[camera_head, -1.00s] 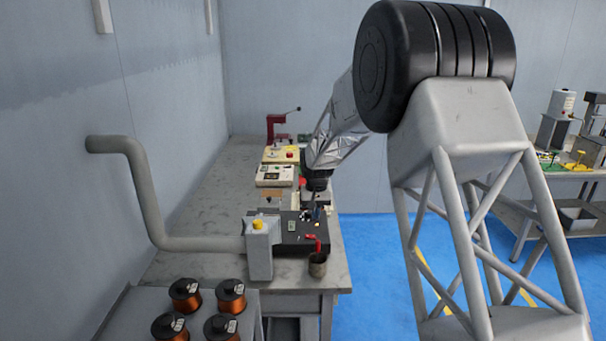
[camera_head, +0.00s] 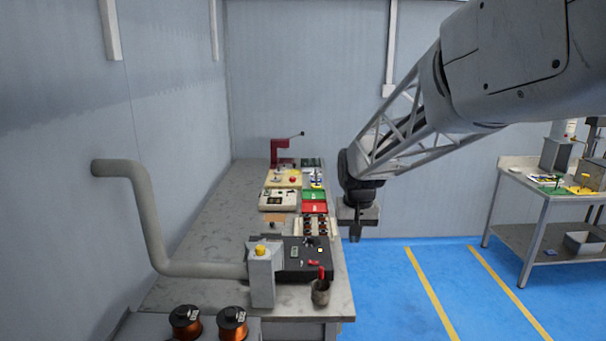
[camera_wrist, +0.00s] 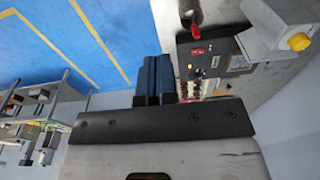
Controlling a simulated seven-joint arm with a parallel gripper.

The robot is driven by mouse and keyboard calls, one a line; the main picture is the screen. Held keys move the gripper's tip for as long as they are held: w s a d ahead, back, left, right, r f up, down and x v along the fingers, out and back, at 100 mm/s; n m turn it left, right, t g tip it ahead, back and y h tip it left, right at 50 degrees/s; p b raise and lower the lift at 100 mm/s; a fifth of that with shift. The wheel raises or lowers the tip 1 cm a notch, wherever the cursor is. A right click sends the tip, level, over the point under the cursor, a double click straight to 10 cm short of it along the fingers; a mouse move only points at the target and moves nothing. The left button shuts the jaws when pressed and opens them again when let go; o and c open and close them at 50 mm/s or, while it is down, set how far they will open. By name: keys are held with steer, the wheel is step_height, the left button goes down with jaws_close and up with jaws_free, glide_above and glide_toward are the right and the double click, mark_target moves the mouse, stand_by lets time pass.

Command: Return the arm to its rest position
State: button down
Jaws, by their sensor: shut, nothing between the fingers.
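My gripper (camera_head: 355,232) hangs at the end of my arm, pointing down, just past the right edge of the workbench (camera_head: 190,225) in the head view. It is over the blue floor and apart from the bench items. In the wrist view my gripper's fingers (camera_wrist: 153,80) are together with nothing between them.
A second table (camera_head: 520,172) stands at right. Blue floor (camera_head: 400,300) between is clear.

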steer(key=s+d, duration=0.3)
steer(key=s, duration=1.4)
steer(key=s+d+t, duration=0.1)
steer(key=s+d, duration=0.2)
steer(key=s, duration=1.5)
steer(key=shift+r, duration=0.25)
steer(key=shift+w, duration=0.1)
